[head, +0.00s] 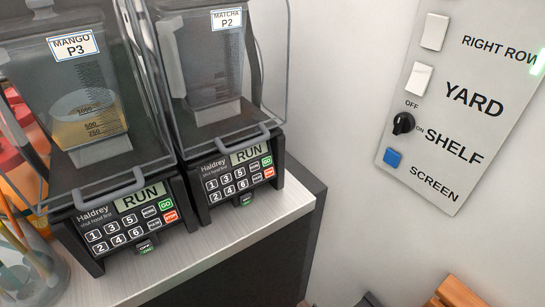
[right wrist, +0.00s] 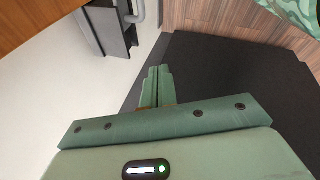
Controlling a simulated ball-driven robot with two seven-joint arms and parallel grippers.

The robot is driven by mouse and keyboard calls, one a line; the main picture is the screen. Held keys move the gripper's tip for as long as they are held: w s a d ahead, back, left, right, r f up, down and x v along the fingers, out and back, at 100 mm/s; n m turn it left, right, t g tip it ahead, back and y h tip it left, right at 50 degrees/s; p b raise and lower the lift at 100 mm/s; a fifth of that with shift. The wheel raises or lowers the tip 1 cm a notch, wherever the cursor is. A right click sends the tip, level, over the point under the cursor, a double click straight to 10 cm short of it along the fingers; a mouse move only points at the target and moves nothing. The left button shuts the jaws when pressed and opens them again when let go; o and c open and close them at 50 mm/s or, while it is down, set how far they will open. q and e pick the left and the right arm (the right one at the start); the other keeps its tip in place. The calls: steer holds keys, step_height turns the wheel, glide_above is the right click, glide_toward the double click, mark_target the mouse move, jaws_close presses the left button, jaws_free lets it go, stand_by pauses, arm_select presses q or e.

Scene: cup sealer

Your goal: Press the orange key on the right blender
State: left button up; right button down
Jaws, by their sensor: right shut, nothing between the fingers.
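My right gripper (right wrist: 157,74) shows only in the right wrist view, shut and empty, away from the blenders. My left gripper is in neither view.
The left blender (head: 120,220), labelled MANGO P3, stands beside it with its own orange key (head: 170,216) and a RUN display. A wall switch panel (head: 450,110) is at the right. The counter (head: 290,205) is bare in front of the right blender.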

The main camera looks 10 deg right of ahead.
steer(key=s+f+m+g+y, duration=0.1)
steer(key=s+f+m+g, duration=0.2)
steer(key=s+f, duration=1.6)
steer(key=s, duration=0.2)
steer(key=shift+s+a+y, duration=0.15)
steer(key=shift+s+y, duration=0.2)
steer(key=shift+y, duration=0.05)
